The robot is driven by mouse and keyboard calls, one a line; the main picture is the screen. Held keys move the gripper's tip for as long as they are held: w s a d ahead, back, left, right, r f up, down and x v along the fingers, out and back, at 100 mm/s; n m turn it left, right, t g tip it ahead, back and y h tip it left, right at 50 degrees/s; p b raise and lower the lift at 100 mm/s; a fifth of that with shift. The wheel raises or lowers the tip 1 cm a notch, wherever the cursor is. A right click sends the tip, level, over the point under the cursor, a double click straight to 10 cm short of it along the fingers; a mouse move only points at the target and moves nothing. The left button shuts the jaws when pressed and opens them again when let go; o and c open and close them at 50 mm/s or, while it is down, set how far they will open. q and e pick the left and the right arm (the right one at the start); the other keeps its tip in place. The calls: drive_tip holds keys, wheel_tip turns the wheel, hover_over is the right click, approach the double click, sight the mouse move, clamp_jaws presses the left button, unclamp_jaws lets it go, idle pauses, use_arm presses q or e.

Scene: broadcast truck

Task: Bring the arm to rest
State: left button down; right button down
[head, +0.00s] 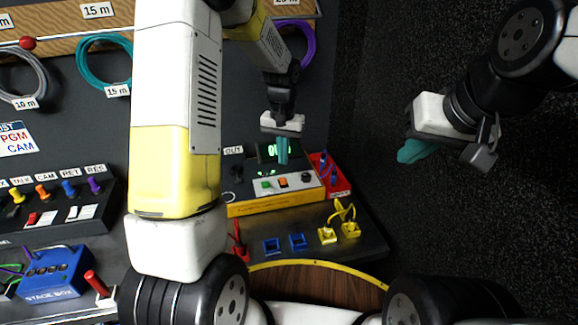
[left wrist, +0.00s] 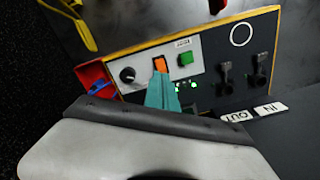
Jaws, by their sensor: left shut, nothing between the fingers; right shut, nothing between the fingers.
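My left arm comes in from the left side of the head view and folds over the desk. My left gripper (head: 283,157) has teal fingers pressed together and empty, above the yellow-edged device (head: 272,200) with a green display. In the left wrist view the shut fingertips (left wrist: 163,88) overlap the device's panel just below its orange button (left wrist: 161,65); I cannot tell whether they touch it. A green button (left wrist: 185,58) sits beside it. My right gripper (head: 413,152) is at the right of the head view over dark floor, teal fingers shut and empty.
A red bin (head: 339,184) stands right of the device. Blue sockets (head: 272,246) and yellow connectors (head: 327,235) sit on the desk in front. A blue stage box (head: 55,272) and a button panel (head: 65,212) are at left. Coiled cables (head: 104,62) hang on the back board.

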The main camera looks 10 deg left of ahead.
use_arm(q)
drive_tip(key=s+a+r+t+h, duration=0.1)
drive_tip(key=s+r+t, duration=0.1)
drive_tip(key=s+r, duration=0.4)
drive_tip(key=s+a+r+t, duration=0.1)
drive_tip(key=s+r, duration=0.4)
drive_tip(key=r, duration=0.4)
drive_tip(key=s+r+t+h, duration=0.1)
drive_tip(key=s+r+t, duration=0.2)
drive_tip(key=s, duration=1)
drive_tip(key=shift+a+r+n, duration=0.35)
drive_tip(key=shift+r+n, duration=0.05)
drive_tip(key=shift+r, duration=0.5)
